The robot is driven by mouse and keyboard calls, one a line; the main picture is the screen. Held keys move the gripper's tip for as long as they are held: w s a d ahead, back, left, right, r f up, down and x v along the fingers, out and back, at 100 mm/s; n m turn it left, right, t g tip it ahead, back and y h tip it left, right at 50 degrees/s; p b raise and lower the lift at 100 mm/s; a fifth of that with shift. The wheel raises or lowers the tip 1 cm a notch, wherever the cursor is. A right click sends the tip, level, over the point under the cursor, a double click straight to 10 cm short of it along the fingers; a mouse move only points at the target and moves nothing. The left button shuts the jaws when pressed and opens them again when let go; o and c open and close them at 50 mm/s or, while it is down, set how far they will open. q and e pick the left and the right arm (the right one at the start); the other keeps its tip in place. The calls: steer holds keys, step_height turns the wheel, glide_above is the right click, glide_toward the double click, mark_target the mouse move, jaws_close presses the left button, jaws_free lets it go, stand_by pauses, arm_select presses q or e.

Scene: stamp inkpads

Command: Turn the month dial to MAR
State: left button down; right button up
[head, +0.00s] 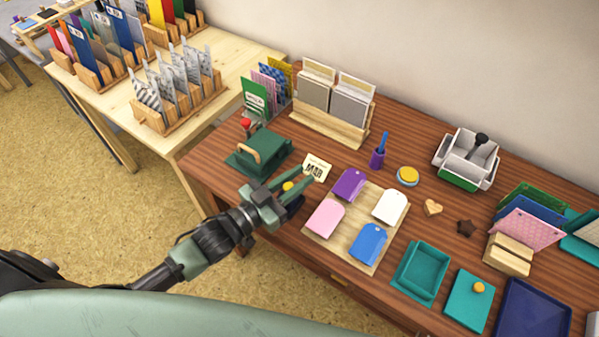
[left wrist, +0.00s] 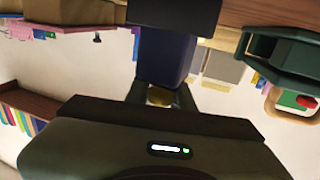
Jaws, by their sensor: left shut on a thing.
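My left gripper (head: 299,192) is at the left front of the wooden desk, shut on a small yellow dial knob (head: 288,187). In the left wrist view the brass-coloured knob (left wrist: 159,97) sits between the two fingers, at the end of a dark blue block (left wrist: 166,58), which looks like the dater's body. In the head view my fingers hide most of that body. The month marking on the dial cannot be read. A cream card (head: 317,167) behind the gripper appears to read MAR. My right gripper is not in view.
A dark green handled box (head: 272,160) stands close behind my left gripper. A wooden board (head: 375,222) with coloured tags lies to its right. Teal trays (head: 421,270) are further right. A pale table (head: 226,92) with card racks stands at the left.

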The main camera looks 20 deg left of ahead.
arm_select(q)
steer(key=shift+w+a+r+n+t+y+p, duration=0.1)
steer(key=shift+n+t+y+p, duration=0.15)
steer(key=shift+n+t+y, duration=0.25)
steer(key=shift+a+r+n+t+y+p, duration=0.1)
steer(key=shift+n+t+y+p, duration=0.15)
steer(key=shift+y, duration=0.35)
steer(key=shift+f, duration=0.15)
steer(key=shift+y, duration=0.3)
steer(key=c, duration=1.2)
jaws_free()
steer(key=shift+c, duration=0.2)
